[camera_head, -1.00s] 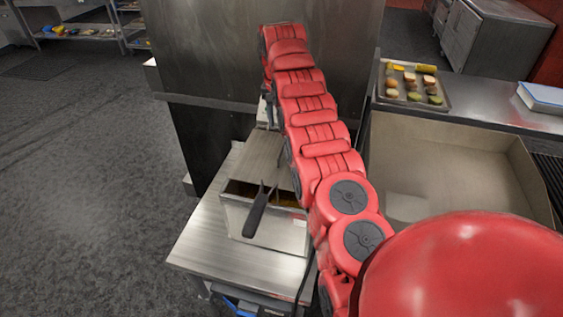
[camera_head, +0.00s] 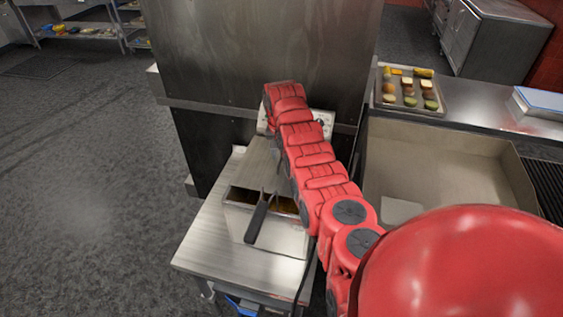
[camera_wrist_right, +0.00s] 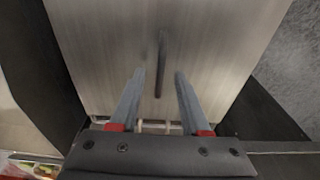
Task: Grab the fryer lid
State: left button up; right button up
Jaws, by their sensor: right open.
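The fryer (camera_head: 275,228) is a steel box on a metal stand, with brown oil showing at its front. The fryer lid (camera_head: 252,160) is a flat steel plate at the back of the box, partly hidden by my right arm. In the right wrist view the lid (camera_wrist_right: 95,40) fills the middle, with a thin dark bar handle (camera_wrist_right: 161,62) standing out from it. My right gripper (camera_wrist_right: 160,73) is open and empty, its fingers on either side of the handle's line. Whether they touch the lid, I cannot tell. In the head view my right arm hides the fingers. My left gripper is out of view.
A dark basket handle (camera_head: 257,220) sticks out over the fryer's front. A steel cabinet wall (camera_head: 230,50) stands behind. To the right are an empty tan basin (camera_head: 440,165) and a tray of food (camera_head: 384,100) on a counter. Open floor (camera_head: 80,190) lies left.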

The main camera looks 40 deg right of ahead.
jog(key=shift+f, duration=0.3)
grip_shut()
dwell(1.2)
